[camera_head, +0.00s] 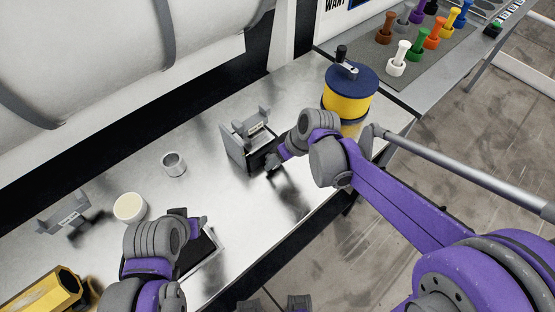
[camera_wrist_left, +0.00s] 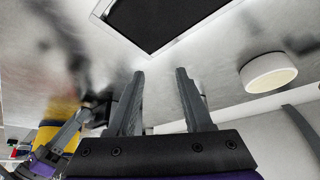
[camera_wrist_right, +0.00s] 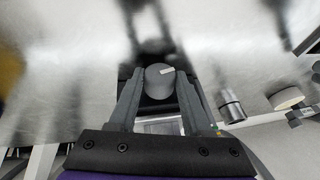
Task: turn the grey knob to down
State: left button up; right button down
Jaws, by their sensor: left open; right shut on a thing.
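The grey knob (camera_wrist_right: 158,82) shows in the right wrist view as a round grey face with a short white mark to the right of its upper middle. My right gripper (camera_wrist_right: 160,92) is shut on it, one finger on each side. In the head view my right gripper (camera_head: 273,166) is at the front of a grey box-like stand (camera_head: 236,152) with a small label, and the knob is hidden there. My left gripper (camera_wrist_left: 160,76) is open and empty above the bench, close to a black-topped panel with a light frame (camera_wrist_left: 101,10).
On the metal bench (camera_head: 215,110) are a metal cup (camera_head: 174,164), a white round tub (camera_head: 130,207), a grey labelled bracket (camera_head: 68,215) and a yellow part (camera_head: 40,292). A blue-and-yellow drum with a crank (camera_head: 348,98) stands at the right end. Several coloured pegs stand beyond.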

jog(key=shift+s+a+t+h, duration=0.2)
jog(key=shift+t+h, duration=0.2)
jog(key=shift+h, duration=0.2)
pick_arm(q)
jog(key=shift+s+f, duration=0.15)
jog(key=shift+f, duration=0.25)
pick_arm(e)
jog(key=shift+n+t+h, duration=0.4)
jog(key=shift+t+h, duration=0.3)
jog(key=shift+h, duration=0.3)
jog(key=shift+c, duration=1.7)
grip_release()
jog(key=shift+r, duration=0.1)
pick_arm(q)
jog(key=shift+w+r+p, duration=0.3)
jog(key=shift+w+r, duration=0.05)
jog(key=shift+r, duration=0.5)
pick_arm(e)
jog(key=a+v, duration=0.1)
jog(key=v, duration=0.9)
jog(key=shift+s+d+r, duration=0.25)
jog(key=shift+d, duration=0.25)
